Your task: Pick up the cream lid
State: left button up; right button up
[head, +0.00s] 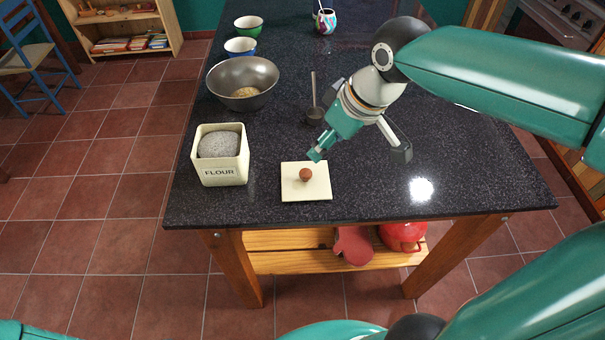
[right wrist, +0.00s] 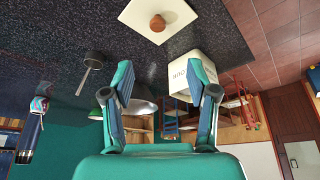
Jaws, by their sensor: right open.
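The cream lid (head: 318,190) is a flat square with a round brown knob (head: 306,174) in its middle. It lies flat on the dark counter, to the right of the cream FLOUR canister (head: 221,172). The canister has no lid on it and shows grey contents. My right gripper (head: 358,154) is open and empty, above the counter just behind and to the right of the lid, not touching it. In the right wrist view the lid (right wrist: 138,18) is at the top, beyond the open fingertips (right wrist: 160,66). My left gripper is not in view.
A metal bowl (head: 241,80), a blue bowl (head: 240,47) and a green bowl (head: 248,26) stand along the counter's left side. A dark ladle-like utensil (head: 314,113) is close to the left of my right gripper. The counter (head: 470,165) is clear on the right.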

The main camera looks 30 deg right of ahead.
send_over(306, 172)
jog(key=s, duration=0.3)
jog(key=f, duration=0.8)
jog(key=shift+w+d+f, duration=0.2)
jog(key=shift+d, duration=0.1)
jog(key=shift+p+x, duration=0.5)
jog(key=shift+x, duration=2.25)
jog(key=shift+r, duration=0.1)
grip_shut()
